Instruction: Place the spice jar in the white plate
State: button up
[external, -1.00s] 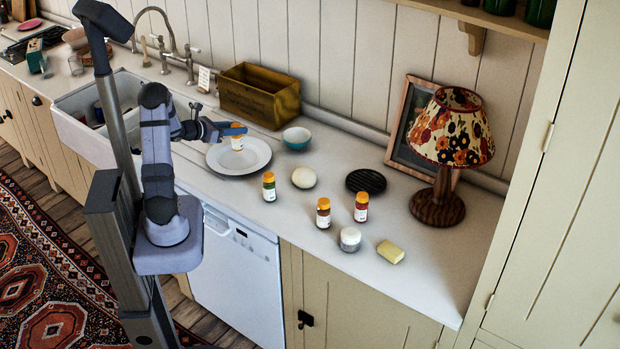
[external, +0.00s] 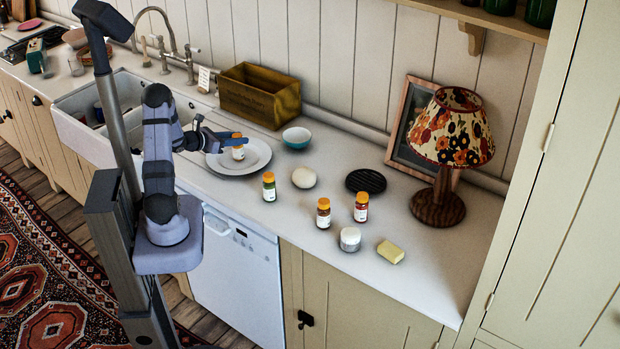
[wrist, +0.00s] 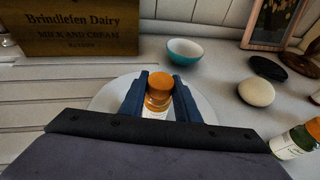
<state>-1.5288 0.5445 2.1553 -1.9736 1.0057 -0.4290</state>
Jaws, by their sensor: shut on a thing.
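A spice jar (external: 238,153) with an orange cap and pale label is between the fingers of my gripper (external: 228,138). My gripper is shut on it, and the jar is upright over the white plate (external: 262,163). Its base looks at or very near the plate surface; whether it touches I cannot tell. In the wrist view the jar (wrist: 158,98) sits between the two blue fingers, with the plate (wrist: 112,95) around and behind it. The lower part of the jar is hidden there by my gripper body.
A wooden crate (external: 259,97) and a teal bowl (external: 297,139) stand behind the plate. The lamp (external: 448,150) stands further right.

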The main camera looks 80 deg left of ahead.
jog(key=o, duration=1.1)
jog(key=shift+r+p, duration=0.15)
jog(key=shift+p, duration=0.15)
jog(key=b+v, duration=0.2)
jog(key=v, duration=1)
